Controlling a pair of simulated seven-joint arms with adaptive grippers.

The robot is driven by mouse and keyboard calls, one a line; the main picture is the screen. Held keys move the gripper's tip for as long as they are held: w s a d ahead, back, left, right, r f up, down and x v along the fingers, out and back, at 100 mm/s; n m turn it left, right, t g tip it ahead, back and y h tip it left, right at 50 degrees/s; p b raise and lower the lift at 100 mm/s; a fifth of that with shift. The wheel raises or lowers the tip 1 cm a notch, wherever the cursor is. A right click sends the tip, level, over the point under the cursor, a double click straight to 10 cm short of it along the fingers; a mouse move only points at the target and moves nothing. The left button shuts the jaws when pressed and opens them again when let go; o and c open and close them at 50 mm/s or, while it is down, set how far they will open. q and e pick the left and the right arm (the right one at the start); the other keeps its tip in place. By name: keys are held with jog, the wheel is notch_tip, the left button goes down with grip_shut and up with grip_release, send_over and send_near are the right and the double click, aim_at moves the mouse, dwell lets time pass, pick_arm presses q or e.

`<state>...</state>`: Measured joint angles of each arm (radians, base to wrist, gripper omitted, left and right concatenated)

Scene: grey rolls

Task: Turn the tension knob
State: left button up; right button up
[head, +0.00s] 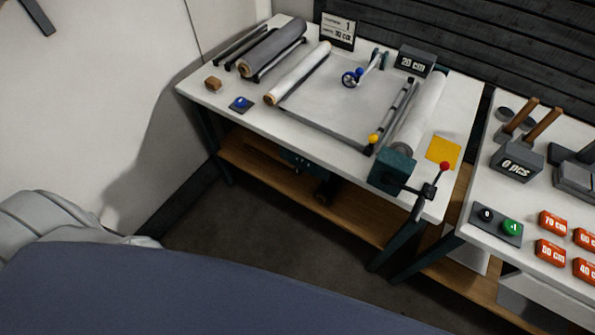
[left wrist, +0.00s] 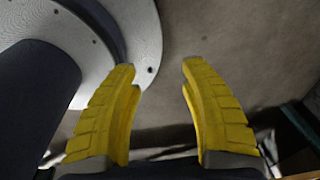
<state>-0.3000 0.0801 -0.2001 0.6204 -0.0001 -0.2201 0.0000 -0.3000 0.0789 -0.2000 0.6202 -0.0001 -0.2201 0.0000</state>
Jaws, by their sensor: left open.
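No part is labelled as the tension knob, and I cannot tell which one it is. A dark round part (head: 323,192) shows below the front edge of the roll table (head: 345,158), near a dark mechanism in shadow. On top, a blue round piece on a small dark plate (head: 241,103) sits at the front left. My right gripper is in neither view.
The crank with a red ball (head: 444,167) juts out at the table's front right. Grey roll (head: 270,50) and white rolls lie on top. A wooden shelf (head: 290,190) runs below. A second table (head: 480,245) with buttons stands at right. The floor in front is clear.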

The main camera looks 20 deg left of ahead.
pick_arm(q)
jog(key=shift+o, duration=0.8)
jog(key=shift+s, duration=0.1)
jog(key=n+t+h, duration=0.1)
jog(key=t+h, duration=0.3)
jog(key=t, duration=1.2)
send_near(297, 171)
jog(key=x, duration=1.1)
